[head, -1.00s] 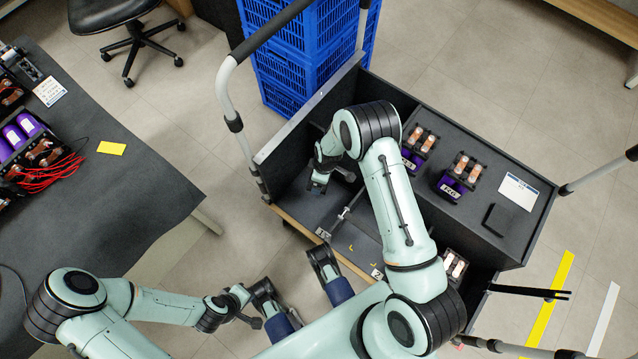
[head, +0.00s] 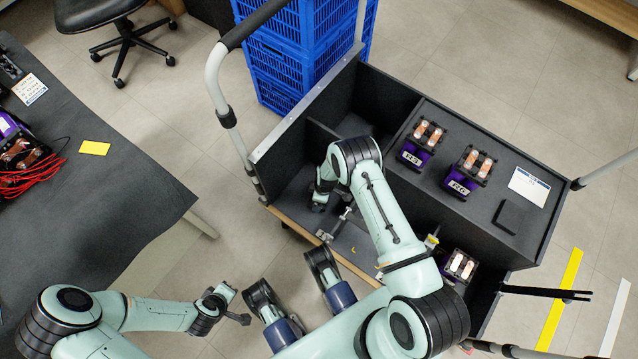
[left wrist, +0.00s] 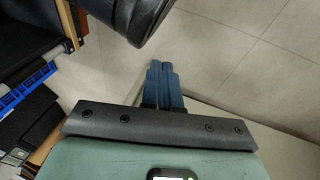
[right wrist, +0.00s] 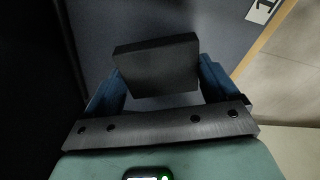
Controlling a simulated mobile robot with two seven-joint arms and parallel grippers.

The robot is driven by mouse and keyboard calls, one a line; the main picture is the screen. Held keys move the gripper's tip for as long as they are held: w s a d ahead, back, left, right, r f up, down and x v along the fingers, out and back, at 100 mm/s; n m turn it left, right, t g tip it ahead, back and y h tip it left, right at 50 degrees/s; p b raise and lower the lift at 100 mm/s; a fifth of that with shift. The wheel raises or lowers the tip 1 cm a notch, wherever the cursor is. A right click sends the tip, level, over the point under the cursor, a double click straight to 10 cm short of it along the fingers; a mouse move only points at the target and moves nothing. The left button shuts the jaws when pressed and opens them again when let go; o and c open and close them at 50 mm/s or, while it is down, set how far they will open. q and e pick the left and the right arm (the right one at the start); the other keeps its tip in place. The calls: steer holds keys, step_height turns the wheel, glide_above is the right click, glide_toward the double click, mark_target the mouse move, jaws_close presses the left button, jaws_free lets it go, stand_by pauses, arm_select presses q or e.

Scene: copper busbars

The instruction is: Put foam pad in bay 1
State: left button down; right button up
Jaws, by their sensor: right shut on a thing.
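A black, square foam pad (right wrist: 157,68) is held between the blue fingers of my right gripper (right wrist: 160,88), above a dark grey floor panel. The label 1 also shows in the right wrist view (right wrist: 263,9). I cannot tell whether the pad touches the bay floor. My left gripper (left wrist: 163,70) is shut and empty, away from the cart.
Blue crates (head: 300,60) stand behind. A dark table (head: 100,210) is left.

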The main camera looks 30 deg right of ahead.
step_height(320, 180, down, 2)
steer(key=shift+f, duration=0.1)
arm_select(q)
steer(key=shift+s+a+f, duration=0.1)
steer(key=shift+s+f, duration=0.6)
steer(key=shift+s, duration=0.15)
steer(key=shift+g, duration=0.3)
arm_select(e)
steer(key=shift+b, duration=0.3)
steer(key=o, duration=0.8)
steer(key=shift+c, duration=0.2)
arm_select(q)
steer(key=shift+s+f, duration=0.25)
